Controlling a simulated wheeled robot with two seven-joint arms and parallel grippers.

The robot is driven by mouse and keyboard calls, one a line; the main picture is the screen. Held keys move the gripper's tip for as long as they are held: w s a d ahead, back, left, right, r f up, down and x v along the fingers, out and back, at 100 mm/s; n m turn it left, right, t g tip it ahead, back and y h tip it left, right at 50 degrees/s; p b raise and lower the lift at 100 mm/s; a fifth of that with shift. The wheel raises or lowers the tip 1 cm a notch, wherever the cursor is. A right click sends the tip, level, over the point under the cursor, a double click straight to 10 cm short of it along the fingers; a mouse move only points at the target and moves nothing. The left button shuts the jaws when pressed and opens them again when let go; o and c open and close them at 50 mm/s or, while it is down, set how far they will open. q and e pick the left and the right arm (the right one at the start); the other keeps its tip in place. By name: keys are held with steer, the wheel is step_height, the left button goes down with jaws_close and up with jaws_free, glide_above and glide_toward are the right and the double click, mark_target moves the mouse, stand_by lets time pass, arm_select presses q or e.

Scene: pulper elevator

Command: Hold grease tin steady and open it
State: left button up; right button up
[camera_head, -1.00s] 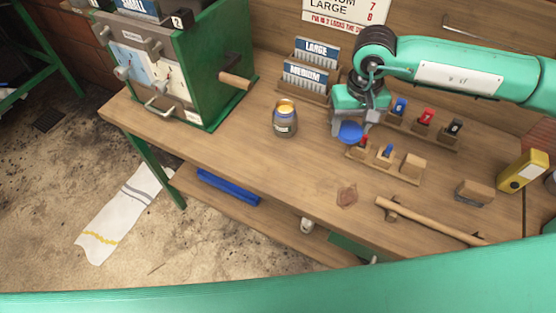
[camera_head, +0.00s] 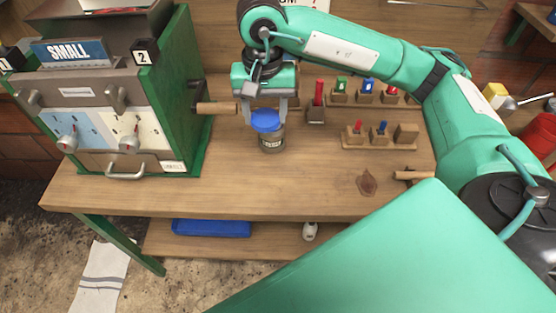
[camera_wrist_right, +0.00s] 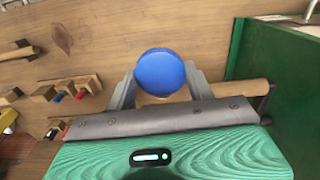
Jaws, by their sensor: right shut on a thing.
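The grease tin (camera_head: 271,141) is a small jar with a pale label, upright on the wooden bench. Its blue lid (camera_head: 266,121) is at the tin's mouth and hides the grease; I cannot tell whether it is seated or just above the rim. My right gripper (camera_head: 267,112) is shut on the lid from above. In the right wrist view the round lid (camera_wrist_right: 161,72) sits between the two fingertips and hides the tin. My left gripper is not in view.
A green machine (camera_head: 185,95) stands left of the tin, its wooden handle (camera_head: 216,108) sticking out near my right gripper. Wooden blocks with coloured pegs (camera_head: 380,138) stand to the right. The bench front (camera_head: 220,190) is clear. A blue tray (camera_head: 211,228) lies on the lower shelf.

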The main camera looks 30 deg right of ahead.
steer(key=shift+w, duration=0.15)
steer(key=shift+w+f+m, duration=0.1)
steer(key=shift+f+m, duration=0.05)
steer(key=shift+m, duration=0.15)
step_height(320, 180, down, 10)
steer(key=p, duration=0.2)
glide_above(267, 174)
step_height(267, 174, down, 4)
steer(key=shift+d+f+p, duration=0.1)
steer(key=shift+f+p, duration=0.1)
steer(key=shift+p, duration=0.25)
steer(key=shift+f, duration=0.6)
step_height(267, 174, down, 3)
steer(key=shift+f+p, duration=0.15)
steer(key=shift+p, duration=0.3)
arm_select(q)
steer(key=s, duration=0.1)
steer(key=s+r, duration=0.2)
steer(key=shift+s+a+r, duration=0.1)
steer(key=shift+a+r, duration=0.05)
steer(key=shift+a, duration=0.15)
arm_select(e)
steer(key=shift+f, duration=0.15)
